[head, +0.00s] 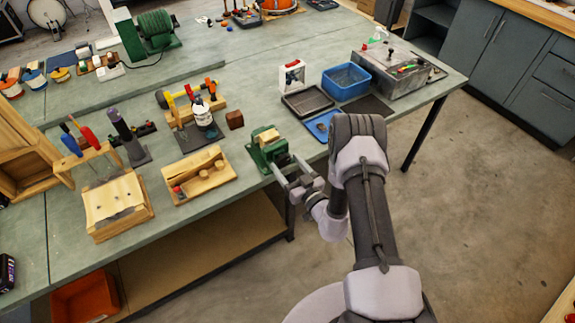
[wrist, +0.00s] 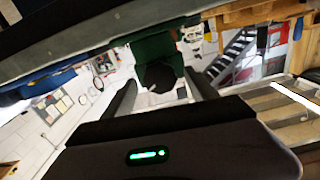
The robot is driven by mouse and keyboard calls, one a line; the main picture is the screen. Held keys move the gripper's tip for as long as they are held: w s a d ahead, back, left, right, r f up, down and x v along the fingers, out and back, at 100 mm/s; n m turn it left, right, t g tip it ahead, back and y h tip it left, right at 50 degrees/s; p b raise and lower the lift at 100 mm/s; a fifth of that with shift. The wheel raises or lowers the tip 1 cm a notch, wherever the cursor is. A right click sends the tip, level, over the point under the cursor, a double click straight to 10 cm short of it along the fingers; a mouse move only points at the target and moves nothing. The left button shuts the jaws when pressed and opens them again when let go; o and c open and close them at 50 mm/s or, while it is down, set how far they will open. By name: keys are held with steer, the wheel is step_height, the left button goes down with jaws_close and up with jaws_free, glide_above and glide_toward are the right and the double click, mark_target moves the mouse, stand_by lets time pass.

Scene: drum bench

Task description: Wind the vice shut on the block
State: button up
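The green vice (head: 257,157) stands at the bench's front edge in the head view, with a tan wooden block (head: 267,138) at its top, between the jaws as far as I can see. My gripper (head: 286,165) is at the vice's front, its two fingers apart. In the wrist view the green vice body (wrist: 153,48) is ahead, with a dark round part (wrist: 160,78) at its front. That part lies between and beyond my open fingers (wrist: 161,88). A small pale piece shows on it. I cannot tell whether the fingers touch anything. The vice handle is not clear.
A wooden tray (head: 200,177) is left of the vice, and a small brown block (head: 235,119) is behind it. The floor before the bench is clear.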

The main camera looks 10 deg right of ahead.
steer(key=p+v, duration=0.2)
steer(key=v, duration=1.5)
steer(key=shift+s, duration=0.15)
steer(key=shift+r, duration=0.1)
